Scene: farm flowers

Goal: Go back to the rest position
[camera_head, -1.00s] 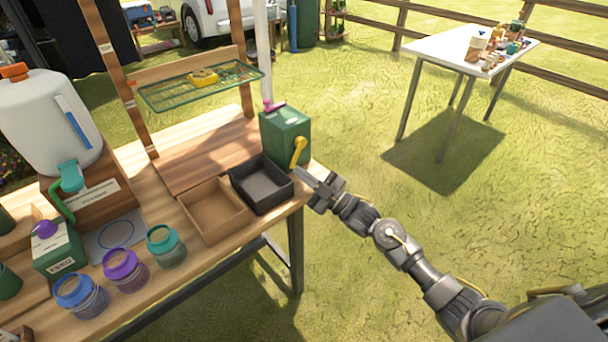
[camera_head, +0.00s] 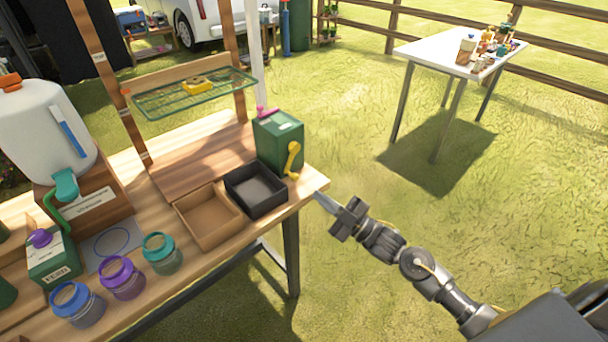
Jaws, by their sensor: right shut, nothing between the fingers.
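My right gripper (camera_head: 324,201) is shut and empty, just off the right end of the wooden workbench (camera_head: 315,184). Its arm comes in from the lower right. A green box (camera_head: 277,137) with a yellow crank handle (camera_head: 292,158) and a pink knob stands at that end of the bench, beyond the gripper and apart from it. The handle hangs down on the box's near right side. My left gripper and left arm are not in view.
A black tray (camera_head: 284,195) and a brown tray (camera_head: 209,239) lie beside the green box. A white table (camera_head: 430,56) stands at the back right. Grass between is clear.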

